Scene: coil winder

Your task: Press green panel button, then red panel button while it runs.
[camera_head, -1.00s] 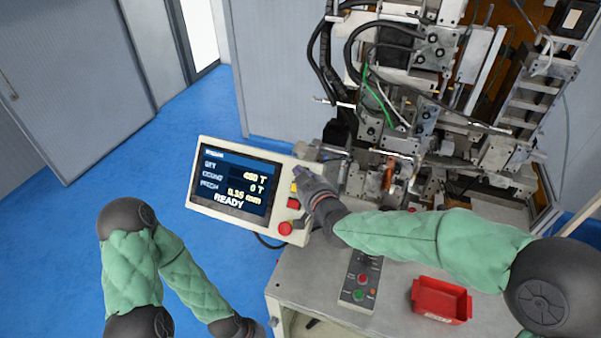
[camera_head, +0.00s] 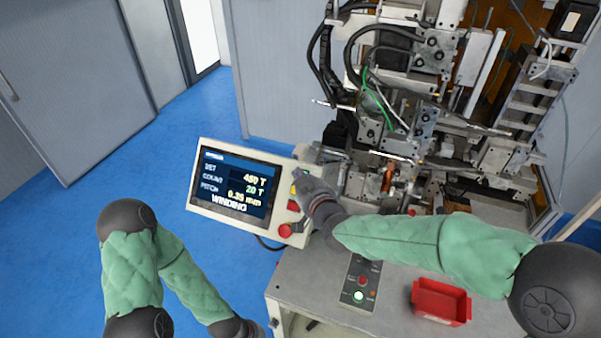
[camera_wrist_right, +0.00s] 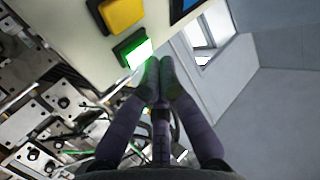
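The control panel (camera_head: 197,199) has a screen (camera_head: 235,185) reading WINDING, count 20 T of 450 T. The green panel button (camera_wrist_right: 138,54) glows in the right wrist view; my gripper hides it in the head view. The yellow button (camera_wrist_right: 122,14) is beside it. Below in the head view are a square red button (camera_head: 293,206) and a round red knob (camera_head: 285,231). My right gripper (camera_wrist_right: 160,66) is shut and empty, its tips at the green button's edge; contact cannot be told. My left gripper (camera_head: 252,330) is low at the bottom edge, its fingers unclear.
The winding machine (camera_head: 400,120) stands behind and right of the panel. A small button box (camera_head: 359,283) with a lit green lamp and a red bin (camera_head: 441,302) sit on the grey bench (camera_head: 310,290). Blue floor (camera_head: 60,240) is open at left.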

